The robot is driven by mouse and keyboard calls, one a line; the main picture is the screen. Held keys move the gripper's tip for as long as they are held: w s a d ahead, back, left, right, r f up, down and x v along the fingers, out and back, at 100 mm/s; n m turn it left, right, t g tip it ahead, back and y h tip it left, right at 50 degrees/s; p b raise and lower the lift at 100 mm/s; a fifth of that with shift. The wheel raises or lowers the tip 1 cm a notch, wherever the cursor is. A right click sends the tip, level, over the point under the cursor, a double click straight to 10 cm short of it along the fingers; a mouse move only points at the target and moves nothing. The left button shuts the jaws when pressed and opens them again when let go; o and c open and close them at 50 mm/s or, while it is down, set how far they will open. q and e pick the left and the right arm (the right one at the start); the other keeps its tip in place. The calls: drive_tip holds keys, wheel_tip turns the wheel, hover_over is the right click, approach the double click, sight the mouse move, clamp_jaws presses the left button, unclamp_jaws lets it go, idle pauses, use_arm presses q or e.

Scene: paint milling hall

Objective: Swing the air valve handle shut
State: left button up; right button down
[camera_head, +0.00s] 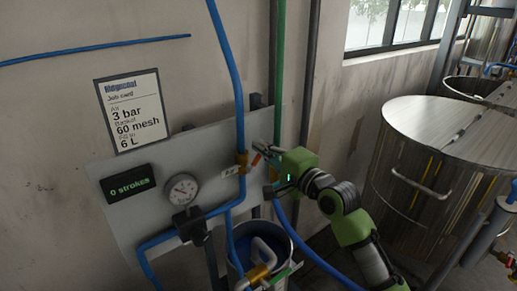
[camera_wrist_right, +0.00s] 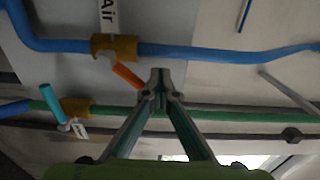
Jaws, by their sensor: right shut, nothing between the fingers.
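The air valve (camera_head: 241,161) is a brass body on a vertical blue pipe, with a small white tag (camera_head: 231,172) beside it. In the right wrist view the tag (camera_wrist_right: 109,14) reads "Air". The orange handle (camera_head: 256,159) sticks out slanted from the valve, not in line with the pipe. The handle (camera_wrist_right: 127,76) also shows in the wrist view, left of my fingertips. My right gripper (camera_wrist_right: 160,76) is shut and empty, its tips close beside the handle's free end; whether they touch it I cannot tell. My left gripper is not in view.
A second brass valve (camera_wrist_right: 77,107) with a teal handle (camera_wrist_right: 52,102) sits on the green pipe (camera_wrist_right: 220,114) nearby. The grey panel carries a gauge (camera_head: 182,189) and a "0 strokes" display (camera_head: 129,184). A bucket (camera_head: 270,243) stands below; a steel tank (camera_head: 400,175) is at right.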

drive_tip(key=shift+d+f, duration=0.1)
drive_tip(key=shift+w+d+f+b, duration=0.3)
drive_tip(key=shift+w+d+b, duration=0.15)
drive_tip(key=shift+d, duration=0.15)
drive_tip(key=shift+w+d+f+b, duration=0.35)
drive_tip(key=shift+d+f+b, duration=0.2)
drive_tip(key=shift+f, duration=0.1)
